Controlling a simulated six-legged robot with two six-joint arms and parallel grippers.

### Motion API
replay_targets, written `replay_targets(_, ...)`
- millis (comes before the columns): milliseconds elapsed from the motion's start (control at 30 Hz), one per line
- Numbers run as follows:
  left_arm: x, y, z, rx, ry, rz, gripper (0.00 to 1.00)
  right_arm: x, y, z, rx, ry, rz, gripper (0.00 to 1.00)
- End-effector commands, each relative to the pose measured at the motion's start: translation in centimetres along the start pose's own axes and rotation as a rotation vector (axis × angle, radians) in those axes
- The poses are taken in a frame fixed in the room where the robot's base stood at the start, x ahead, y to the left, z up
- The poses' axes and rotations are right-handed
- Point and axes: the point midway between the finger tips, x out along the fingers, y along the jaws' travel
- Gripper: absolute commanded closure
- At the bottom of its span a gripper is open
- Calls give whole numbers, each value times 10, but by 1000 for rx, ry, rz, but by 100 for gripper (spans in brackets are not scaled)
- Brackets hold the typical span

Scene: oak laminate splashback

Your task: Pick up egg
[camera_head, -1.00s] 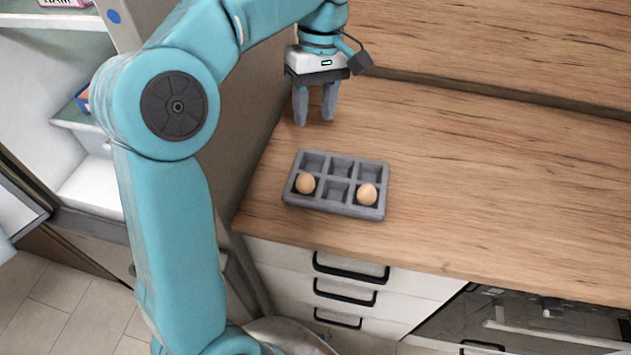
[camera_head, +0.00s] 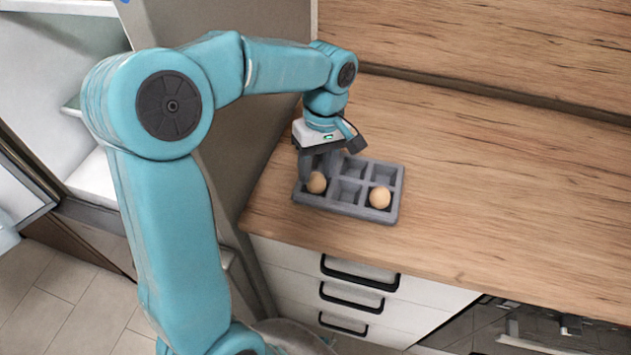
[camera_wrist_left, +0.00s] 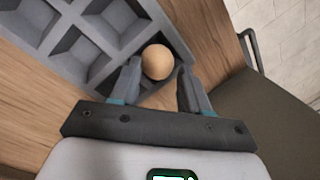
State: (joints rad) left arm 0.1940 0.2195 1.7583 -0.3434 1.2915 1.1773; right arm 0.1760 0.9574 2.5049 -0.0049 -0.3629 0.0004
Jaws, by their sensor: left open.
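A tan egg (camera_head: 316,183) sits in the front left compartment of a grey egg tray (camera_head: 346,207) on the wooden counter. A second egg (camera_head: 380,197) sits in the front right compartment. My left gripper (camera_head: 318,177) is open and lowered at the left egg. In the left wrist view the left egg (camera_wrist_left: 158,62) shows between and just ahead of the two open fingers (camera_wrist_left: 162,88). I cannot tell whether the fingers touch it. The back left compartment is partly hidden by the gripper. My right gripper is not in view.
The wooden counter (camera_head: 500,190) is clear to the right of the tray. A wooden splashback (camera_head: 480,40) rises behind it. A tall grey panel (camera_head: 235,125) stands close on the left. Drawers with dark handles (camera_head: 360,275) are below the counter's front edge.

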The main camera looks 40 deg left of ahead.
Motion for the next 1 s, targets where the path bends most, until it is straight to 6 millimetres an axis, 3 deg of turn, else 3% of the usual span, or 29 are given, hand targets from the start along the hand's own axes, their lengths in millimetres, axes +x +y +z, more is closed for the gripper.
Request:
replay_targets(100,12,1,0,1,-1,0,54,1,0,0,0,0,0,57)
replay_targets(333,14,1,0,0,0,1,54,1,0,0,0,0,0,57)
replay_targets(367,14,1,0,0,0,1,58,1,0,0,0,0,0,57)
replay_targets(467,14,1,0,0,0,2,90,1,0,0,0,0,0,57)
replay_targets(833,13,1,0,0,0,2,91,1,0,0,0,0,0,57)
replay_targets(1000,1,0,0,0,2,4,91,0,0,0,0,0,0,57)
